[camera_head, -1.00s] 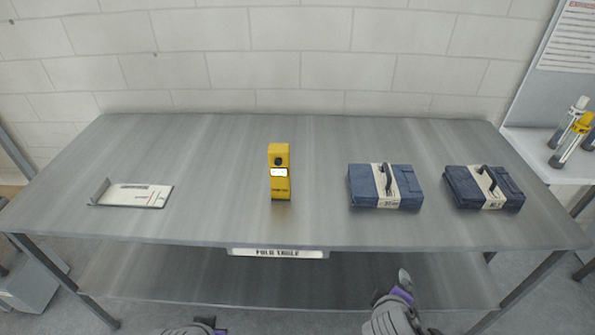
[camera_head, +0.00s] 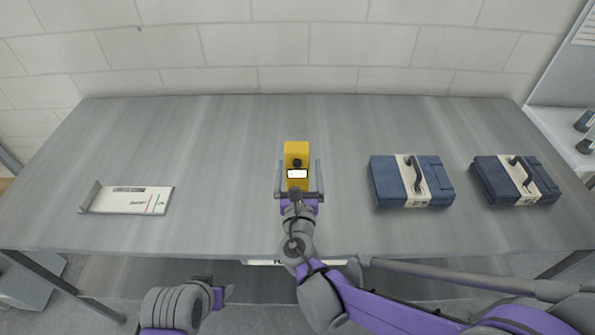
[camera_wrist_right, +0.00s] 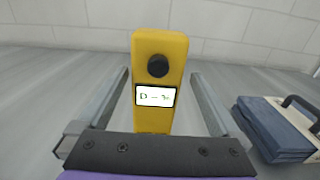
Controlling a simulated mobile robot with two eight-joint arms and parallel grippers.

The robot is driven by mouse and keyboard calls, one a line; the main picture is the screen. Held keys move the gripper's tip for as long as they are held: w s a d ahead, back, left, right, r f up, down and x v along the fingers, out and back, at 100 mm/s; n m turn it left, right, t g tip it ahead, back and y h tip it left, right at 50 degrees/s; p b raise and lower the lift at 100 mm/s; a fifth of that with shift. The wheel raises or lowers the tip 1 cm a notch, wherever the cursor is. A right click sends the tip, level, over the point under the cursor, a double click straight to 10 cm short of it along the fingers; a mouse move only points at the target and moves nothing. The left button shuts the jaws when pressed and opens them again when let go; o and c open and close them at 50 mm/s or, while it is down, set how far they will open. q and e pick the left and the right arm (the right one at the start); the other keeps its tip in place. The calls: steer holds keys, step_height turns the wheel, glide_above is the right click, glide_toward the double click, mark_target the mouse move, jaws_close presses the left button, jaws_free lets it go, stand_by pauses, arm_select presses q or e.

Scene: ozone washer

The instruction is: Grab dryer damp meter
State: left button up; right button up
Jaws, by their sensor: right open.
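The yellow damp meter (camera_head: 297,153) stands upright on the grey fold table (camera_head: 230,140), near its middle. It has a dark round knob and a small white display, which also show on the meter in the right wrist view (camera_wrist_right: 160,48). My right gripper (camera_head: 298,168) is open, with one finger on each side of the meter. In the right wrist view gaps show between the fingers (camera_wrist_right: 160,88) and the meter's sides. The meter's lower part is hidden behind the gripper. My left gripper (camera_head: 222,290) is low in front of the table, and its jaws are not clear.
Two folded blue bundles with pale bands and dark handles, a nearer one (camera_head: 385,180) and a farther one (camera_head: 490,180), lie right of the meter. A white tray-like card holder (camera_head: 125,201) lies at the left. A block wall stands behind. The table between them is clear.

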steer(key=w, duration=0.3)
steer(key=w+p, duration=0.1)
steer(key=w, duration=0.1)
steer(key=shift+w+a+r, duration=0.2)
steer(key=shift+w, duration=0.2)
steer(key=shift+c, duration=0.3)
steer(key=c, duration=1.5)
